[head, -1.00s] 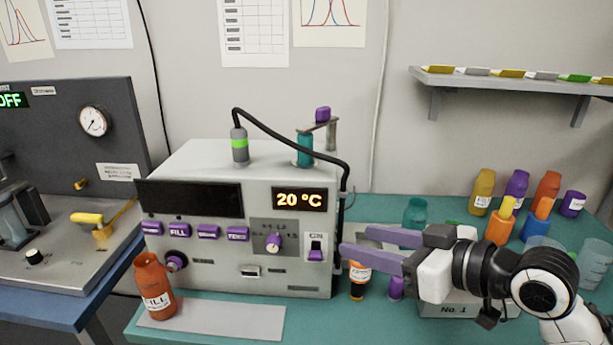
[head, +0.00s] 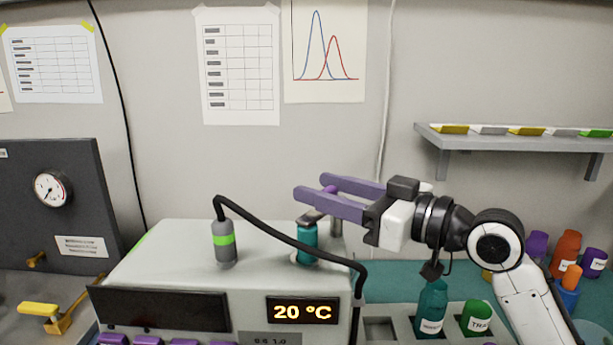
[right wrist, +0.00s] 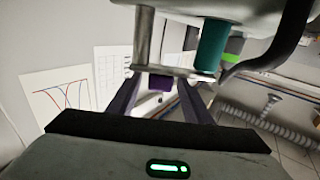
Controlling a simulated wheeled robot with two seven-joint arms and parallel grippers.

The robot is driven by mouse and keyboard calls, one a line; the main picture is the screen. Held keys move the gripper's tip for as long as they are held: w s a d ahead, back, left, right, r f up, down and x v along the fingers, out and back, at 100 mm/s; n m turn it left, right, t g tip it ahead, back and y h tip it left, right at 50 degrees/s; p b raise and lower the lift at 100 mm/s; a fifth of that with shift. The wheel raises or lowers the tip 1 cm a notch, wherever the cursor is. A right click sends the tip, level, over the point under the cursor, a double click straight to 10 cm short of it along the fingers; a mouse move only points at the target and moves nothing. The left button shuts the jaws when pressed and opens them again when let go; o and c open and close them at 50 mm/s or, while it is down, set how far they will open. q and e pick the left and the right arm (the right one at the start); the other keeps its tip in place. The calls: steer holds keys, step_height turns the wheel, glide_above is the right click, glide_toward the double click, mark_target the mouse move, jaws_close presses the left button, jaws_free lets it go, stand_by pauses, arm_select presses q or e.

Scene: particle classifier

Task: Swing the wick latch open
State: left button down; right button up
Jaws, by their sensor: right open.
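The wick latch is a metal arm (head: 313,215) with a purple knob (head: 331,189), on top of the grey instrument (head: 185,257). It reaches from a metal post (head: 337,226) over a teal cylinder (head: 307,243). My right gripper (head: 313,186) is open, with its purple fingers at knob height and the knob showing between them. In the right wrist view, the knob (right wrist: 160,83) also lies between the spread fingers, below the latch arm (right wrist: 180,71). I cannot tell whether a finger touches it. My left gripper is not in view.
A black cable (head: 290,240) arcs from a grey probe with a green band (head: 224,242) past the teal cylinder. A wall shelf (head: 520,140) is at right. A rack (head: 450,322) with bottles stands right of the instrument, which displays 20 °C.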

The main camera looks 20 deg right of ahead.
steer(key=shift+p+x, duration=0.3)
steer(key=shift+x, duration=1.6)
jaws_close()
